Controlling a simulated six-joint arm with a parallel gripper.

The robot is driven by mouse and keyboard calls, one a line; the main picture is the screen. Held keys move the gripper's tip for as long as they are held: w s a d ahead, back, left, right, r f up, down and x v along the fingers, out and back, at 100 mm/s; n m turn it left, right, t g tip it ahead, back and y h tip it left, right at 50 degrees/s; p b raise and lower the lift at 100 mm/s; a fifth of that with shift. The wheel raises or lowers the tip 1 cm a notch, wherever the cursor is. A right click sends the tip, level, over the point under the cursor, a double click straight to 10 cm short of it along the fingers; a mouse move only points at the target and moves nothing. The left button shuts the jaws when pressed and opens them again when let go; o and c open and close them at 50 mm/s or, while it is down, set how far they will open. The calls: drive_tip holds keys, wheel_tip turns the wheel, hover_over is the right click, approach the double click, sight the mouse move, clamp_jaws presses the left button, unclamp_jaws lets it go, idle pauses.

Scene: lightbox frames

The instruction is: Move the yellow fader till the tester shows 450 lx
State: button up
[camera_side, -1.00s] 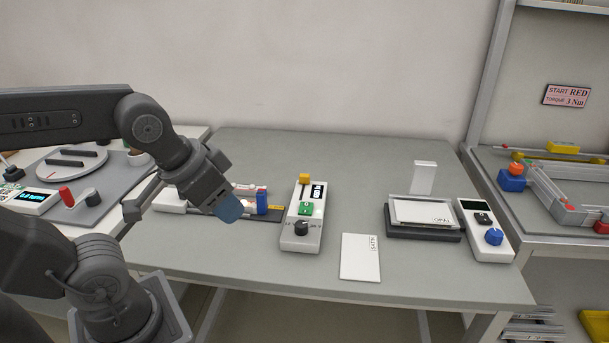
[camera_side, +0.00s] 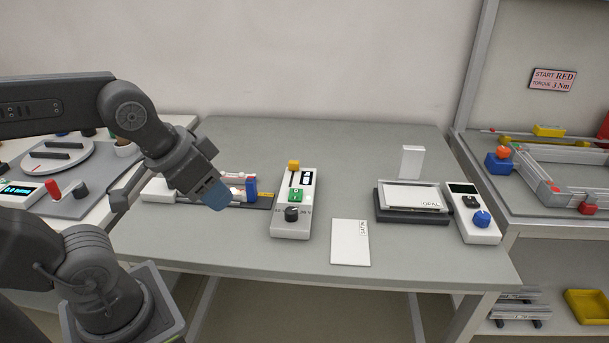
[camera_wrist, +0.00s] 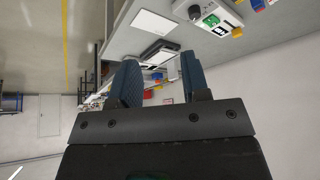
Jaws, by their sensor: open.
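The yellow fader (camera_side: 293,165) is at the far end of its slot on a white control box (camera_side: 291,225), which also has a green button and a black knob. The fader also shows in the wrist view (camera_wrist: 237,32). The tester (camera_side: 484,235) seems to be the white unit at right with a blue knob; its dark greenish display (camera_side: 462,188) is too small to read. My gripper (camera_side: 215,197) is open and empty, in the air left of the control box and apart from the fader. Its two blue fingers show in the wrist view (camera_wrist: 160,75).
A framed panel marked OPAL (camera_side: 412,196) lies left of the tester, with a white upright block (camera_side: 411,161) behind. A white card (camera_side: 350,243) lies in front. A rail with a blue block (camera_side: 251,188) lies beyond my gripper.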

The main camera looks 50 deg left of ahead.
idle(0.3)
drive_tip(key=shift+o, duration=1.6)
drive_tip(key=w+a+r+n, duration=0.1)
drive_tip(key=w+a+r, duration=0.1)
drive_tip(key=w, duration=0.3)
drive_tip(key=w+a+r+n+g, duration=0.1)
drive_tip(key=w+a+r, duration=0.1)
drive_tip(key=w, duration=0.4)
drive_tip(key=shift+w+r+n+g, duration=0.25)
drive_tip(key=shift+r+n+g, duration=0.05)
drive_tip(key=shift+r, duration=0.45)
drive_tip(key=n+g, duration=0.4)
drive_tip(key=n, duration=0.2)
hover_over(294, 161)
wheel_tip(294, 161, down, 13)
wheel_tip(294, 161, down, 14)
drive_tip(key=shift+s+r, duration=0.1)
drive_tip(key=shift+r, duration=0.15)
clamp_jaws()
